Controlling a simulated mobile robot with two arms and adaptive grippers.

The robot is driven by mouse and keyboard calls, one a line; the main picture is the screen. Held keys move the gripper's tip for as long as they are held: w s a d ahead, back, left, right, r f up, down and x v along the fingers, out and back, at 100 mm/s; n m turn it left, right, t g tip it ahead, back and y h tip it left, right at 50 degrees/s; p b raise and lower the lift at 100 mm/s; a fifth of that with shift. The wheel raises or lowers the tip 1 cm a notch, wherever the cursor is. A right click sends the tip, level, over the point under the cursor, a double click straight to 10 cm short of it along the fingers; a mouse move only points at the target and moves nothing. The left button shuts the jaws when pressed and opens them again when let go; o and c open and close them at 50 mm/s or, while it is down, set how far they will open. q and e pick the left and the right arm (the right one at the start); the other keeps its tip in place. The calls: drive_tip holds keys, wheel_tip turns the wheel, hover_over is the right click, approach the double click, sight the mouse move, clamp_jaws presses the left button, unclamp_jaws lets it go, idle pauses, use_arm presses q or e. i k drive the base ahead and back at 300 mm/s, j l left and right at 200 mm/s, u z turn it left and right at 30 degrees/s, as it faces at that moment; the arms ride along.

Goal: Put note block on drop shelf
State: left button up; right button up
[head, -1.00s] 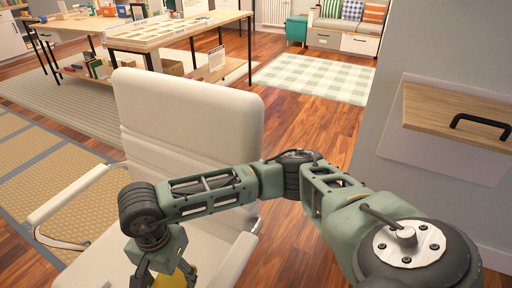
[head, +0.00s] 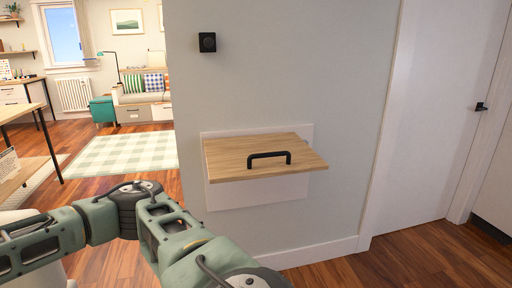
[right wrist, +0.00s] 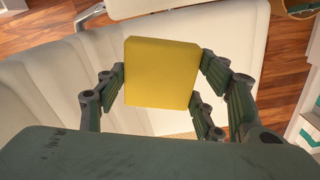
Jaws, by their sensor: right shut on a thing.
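The yellow note block (right wrist: 160,66) is in the right wrist view. My right gripper (right wrist: 160,85) is shut on it, with green fingers on its left and right sides, and holds it over a cream chair. My left gripper is not in view.
The cream chair (right wrist: 95,75) lies under the held block. A white door (head: 430,110) is right of the shelf. A table (head: 22,108) stands at the left edge, and a checked rug (head: 125,153) lies behind. The wooden floor below the shelf looks clear.

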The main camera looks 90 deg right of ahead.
sight(257, 146)
drive_tip(key=k+l+z, duration=0.1)
drive_tip(key=l, duration=0.25)
drive_tip(key=k+l+z, duration=0.15)
drive_tip(key=l, duration=0.2)
drive_tip(key=k+l+z, duration=0.1)
drive_tip(key=l, duration=0.25)
drive_tip(key=k+l+z, duration=0.15)
drive_tip(key=l, duration=0.2)
